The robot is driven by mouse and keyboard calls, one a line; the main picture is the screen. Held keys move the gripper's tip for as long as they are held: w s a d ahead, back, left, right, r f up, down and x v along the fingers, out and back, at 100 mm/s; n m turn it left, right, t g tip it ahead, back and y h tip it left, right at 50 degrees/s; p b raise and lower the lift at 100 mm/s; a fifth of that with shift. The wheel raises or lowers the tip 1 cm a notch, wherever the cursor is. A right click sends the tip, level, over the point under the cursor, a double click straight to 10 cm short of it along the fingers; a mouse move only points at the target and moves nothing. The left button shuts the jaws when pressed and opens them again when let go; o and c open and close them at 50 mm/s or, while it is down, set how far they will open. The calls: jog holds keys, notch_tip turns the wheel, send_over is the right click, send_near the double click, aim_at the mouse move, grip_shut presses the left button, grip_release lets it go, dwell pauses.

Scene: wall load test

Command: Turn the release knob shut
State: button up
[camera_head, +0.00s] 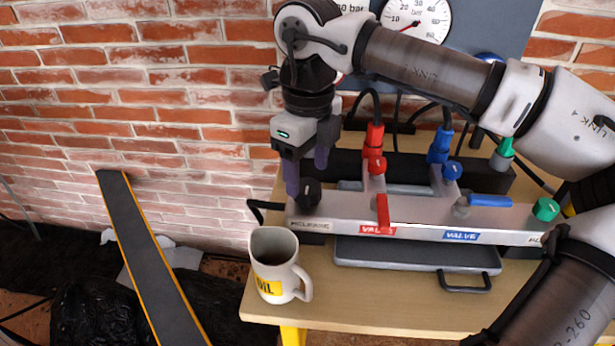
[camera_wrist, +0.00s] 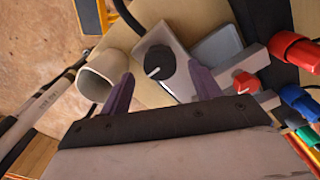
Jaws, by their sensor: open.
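The release knob (camera_head: 310,193) is black and sits at the left end of the grey valve manifold (camera_head: 410,218), above a label that seems to read "RELEASE". My gripper (camera_head: 306,176) points down over this end of the manifold, its two purple fingers apart. One finger hides part of the knob's left side in the head view. In the wrist view the knob (camera_wrist: 160,61) shows a white pointer line and lies between the fingertips of my gripper (camera_wrist: 160,75), with visible gaps on both sides. The fingers do not appear to touch it.
A cream oil jug (camera_head: 276,268) stands just left and in front of the manifold on the wooden table (camera_head: 390,310). A red lever (camera_head: 383,212), a blue lever (camera_head: 490,201) and a green knob (camera_head: 546,208) lie rightward. A gauge (camera_head: 425,18) hangs behind.

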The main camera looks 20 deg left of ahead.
aim_at(308, 185)
notch_tip(308, 185, up, 11)
jog(key=shift+p, duration=0.4)
jog(key=shift+f, duration=0.15)
